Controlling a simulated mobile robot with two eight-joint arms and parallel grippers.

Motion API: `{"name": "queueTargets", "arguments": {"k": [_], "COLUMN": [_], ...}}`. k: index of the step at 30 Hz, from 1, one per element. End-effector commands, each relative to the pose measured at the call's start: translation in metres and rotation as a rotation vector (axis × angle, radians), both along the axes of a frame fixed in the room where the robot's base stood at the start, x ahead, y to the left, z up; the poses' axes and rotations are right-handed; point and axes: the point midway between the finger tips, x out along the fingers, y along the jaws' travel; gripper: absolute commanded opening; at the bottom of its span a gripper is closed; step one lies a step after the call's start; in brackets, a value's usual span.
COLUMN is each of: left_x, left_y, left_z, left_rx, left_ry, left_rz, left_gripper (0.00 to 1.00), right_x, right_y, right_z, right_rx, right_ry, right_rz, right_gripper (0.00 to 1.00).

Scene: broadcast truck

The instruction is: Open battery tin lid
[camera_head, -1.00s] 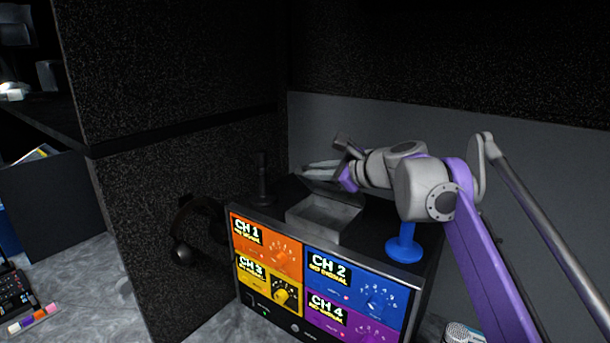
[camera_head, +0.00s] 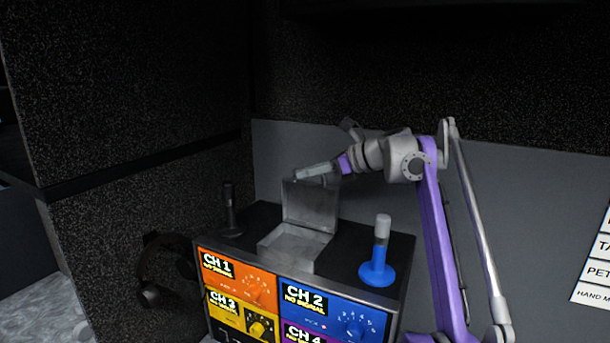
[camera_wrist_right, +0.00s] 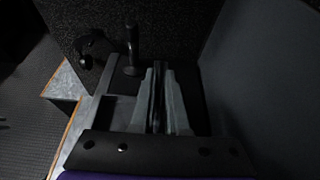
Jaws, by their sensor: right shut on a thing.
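The grey metal battery tin (camera_head: 290,247) sits on top of the black unit with the channel panels. Its lid (camera_head: 310,205) stands raised, near upright, at the tin's back edge, and the inside of the tin shows. My right gripper (camera_head: 312,171) is at the lid's top edge, shut on the lid. In the right wrist view my right gripper's two fingers (camera_wrist_right: 159,98) lie close together along a thin dark edge, with the tin partly hidden behind them. My left gripper is in neither view.
A blue stand with a grey top (camera_head: 378,255) is right of the tin. A black upright post (camera_head: 231,212) stands to its left. The coloured channel front (camera_head: 290,300) faces me. A grey wall panel (camera_head: 500,210) is close behind.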

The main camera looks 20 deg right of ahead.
Motion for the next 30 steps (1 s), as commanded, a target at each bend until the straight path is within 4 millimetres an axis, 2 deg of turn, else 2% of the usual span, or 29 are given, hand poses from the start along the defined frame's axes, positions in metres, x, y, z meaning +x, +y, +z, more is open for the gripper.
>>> {"name": "queueTargets", "arguments": {"k": [19, 20, 24, 30], "left_x": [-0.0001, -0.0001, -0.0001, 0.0], "left_y": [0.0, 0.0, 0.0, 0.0], "left_z": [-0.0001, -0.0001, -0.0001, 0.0], "left_rx": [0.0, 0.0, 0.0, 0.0], "left_ry": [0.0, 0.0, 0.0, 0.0], "left_rz": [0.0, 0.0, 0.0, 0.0], "left_gripper": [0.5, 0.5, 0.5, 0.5], "right_x": [0.0038, 0.0038, 0.0038, 0.0038], "right_y": [-0.0051, -0.0051, -0.0051, -0.0049], "right_z": [-0.0013, -0.0013, -0.0012, -0.001], "right_rx": [-0.004, -0.004, -0.002, -0.002], "right_ry": [0.0, 0.0, -0.001, -0.001], "right_rz": [0.0, 0.0, 0.0, 0.0], "right_gripper": [0.0, 0.18, 0.42, 0.42]}}
